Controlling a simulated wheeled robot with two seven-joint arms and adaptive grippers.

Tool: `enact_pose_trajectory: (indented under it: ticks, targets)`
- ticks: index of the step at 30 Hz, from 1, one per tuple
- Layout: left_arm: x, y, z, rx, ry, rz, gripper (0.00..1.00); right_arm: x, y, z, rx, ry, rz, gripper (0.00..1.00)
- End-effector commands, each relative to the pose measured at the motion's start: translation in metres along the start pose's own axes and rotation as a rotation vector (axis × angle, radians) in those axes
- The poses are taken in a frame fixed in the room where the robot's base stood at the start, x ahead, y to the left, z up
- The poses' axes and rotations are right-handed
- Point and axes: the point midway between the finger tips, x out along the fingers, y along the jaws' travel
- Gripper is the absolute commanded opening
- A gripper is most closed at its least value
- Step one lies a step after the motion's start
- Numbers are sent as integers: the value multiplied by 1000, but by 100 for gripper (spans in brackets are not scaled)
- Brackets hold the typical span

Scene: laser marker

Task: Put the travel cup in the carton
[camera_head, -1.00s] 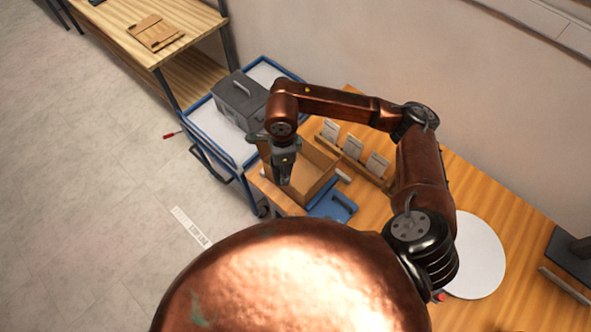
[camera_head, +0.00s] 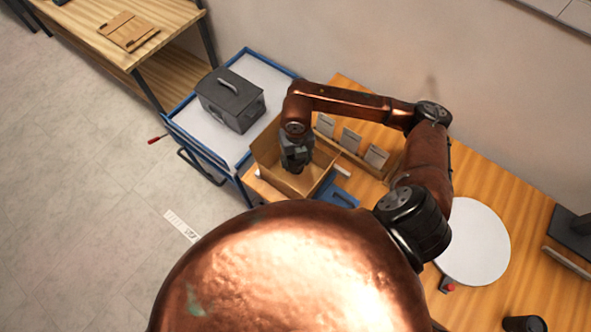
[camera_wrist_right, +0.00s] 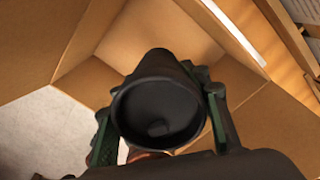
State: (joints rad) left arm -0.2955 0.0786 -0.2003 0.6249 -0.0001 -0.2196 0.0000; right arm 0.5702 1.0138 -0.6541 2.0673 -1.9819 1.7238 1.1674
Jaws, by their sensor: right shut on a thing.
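The travel cup (camera_wrist_right: 158,108) is dark and round-mouthed, held between the green-padded fingers of my right gripper (camera_head: 297,160). In the wrist view the cup's open top faces the camera. The open brown carton (camera_head: 321,168) stands at the left end of the wooden table, and my right gripper is over its opening, reaching down. Carton walls (camera_wrist_right: 160,30) surround the cup in the wrist view. In the head view the cup is hidden by the gripper; I cannot tell whether it touches the carton floor. My left gripper is out of view.
A blue-edged cart with a grey metal box (camera_head: 232,98) stands left of the carton. A blue item (camera_head: 343,196) and a rack with several cards (camera_head: 350,140) are beside the carton. A white disc (camera_head: 474,243) and a dark cylinder (camera_head: 524,324) are to the right.

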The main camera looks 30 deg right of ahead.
Motion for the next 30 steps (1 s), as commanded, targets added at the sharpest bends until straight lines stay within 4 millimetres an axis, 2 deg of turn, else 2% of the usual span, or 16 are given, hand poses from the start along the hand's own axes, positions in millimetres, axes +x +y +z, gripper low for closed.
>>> enact_pose_trajectory:
  ticks: [3,10,16,28,29,30]
  targets:
    - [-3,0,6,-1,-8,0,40,18,0,0,-1,1,0,33]
    - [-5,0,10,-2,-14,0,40,37,0,0,-3,1,1,33]
    - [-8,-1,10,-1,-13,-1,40,64,0,0,-2,1,0,33]
    - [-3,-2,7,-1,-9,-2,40,70,0,1,-4,-1,0,33]
    - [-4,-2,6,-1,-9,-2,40,70,0,0,-4,-1,0,45]
    - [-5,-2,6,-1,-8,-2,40,69,0,0,-4,-1,0,48]
